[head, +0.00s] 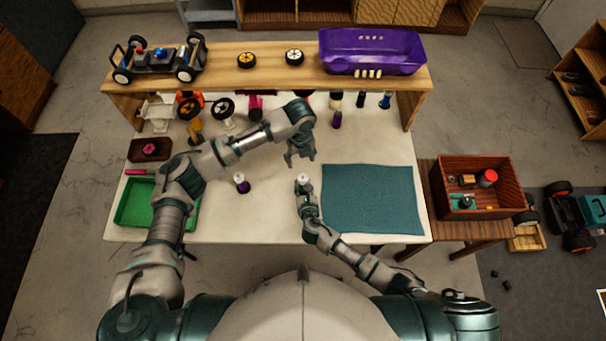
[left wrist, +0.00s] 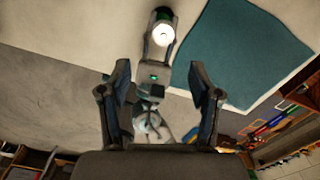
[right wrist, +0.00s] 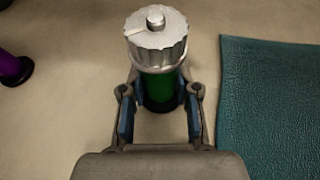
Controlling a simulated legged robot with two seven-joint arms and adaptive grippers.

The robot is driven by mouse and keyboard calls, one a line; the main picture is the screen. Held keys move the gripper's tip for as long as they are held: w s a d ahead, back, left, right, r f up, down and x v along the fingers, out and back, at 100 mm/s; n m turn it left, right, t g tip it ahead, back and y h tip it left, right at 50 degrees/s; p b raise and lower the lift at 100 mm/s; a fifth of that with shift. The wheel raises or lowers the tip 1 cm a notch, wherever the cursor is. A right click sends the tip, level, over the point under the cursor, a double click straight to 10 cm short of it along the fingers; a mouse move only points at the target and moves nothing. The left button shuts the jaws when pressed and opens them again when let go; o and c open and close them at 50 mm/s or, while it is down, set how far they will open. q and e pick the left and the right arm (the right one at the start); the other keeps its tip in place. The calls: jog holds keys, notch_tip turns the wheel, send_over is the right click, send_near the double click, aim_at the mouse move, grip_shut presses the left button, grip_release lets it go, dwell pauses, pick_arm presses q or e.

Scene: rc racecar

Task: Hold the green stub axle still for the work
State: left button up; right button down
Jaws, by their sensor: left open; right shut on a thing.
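The green stub axle (right wrist: 158,88) stands upright on the pale table in the right wrist view, with a ridged silver nut (right wrist: 156,42) on its top. My right gripper (right wrist: 158,112) is shut on its green body, one finger on each side. In the head view the nut's pale top (head: 303,178) shows just beyond my right gripper (head: 305,186); the green body is hard to see there. My left gripper (head: 300,157) is open and empty, above the table and beyond the axle. The left wrist view shows its two spread fingers (left wrist: 160,95) with the nut's bright top (left wrist: 162,35) farther off.
A teal mat (head: 372,199) lies right of the axle. A purple-bodied piece (head: 241,183) stands to its left, and a green tray (head: 135,203) lies at far left. A raised wooden shelf (head: 270,77) at the back carries a car chassis (head: 158,58) and a purple car body (head: 371,50).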

aim_at(303, 176)
pick_arm(q)
jog(key=f+n, duration=0.3)
jog(key=f, duration=0.1)
jog(key=f+n, duration=0.7)
jog(key=n, duration=0.1)
jog(key=shift+d+f, duration=0.4)
jog(key=c, duration=1.2)
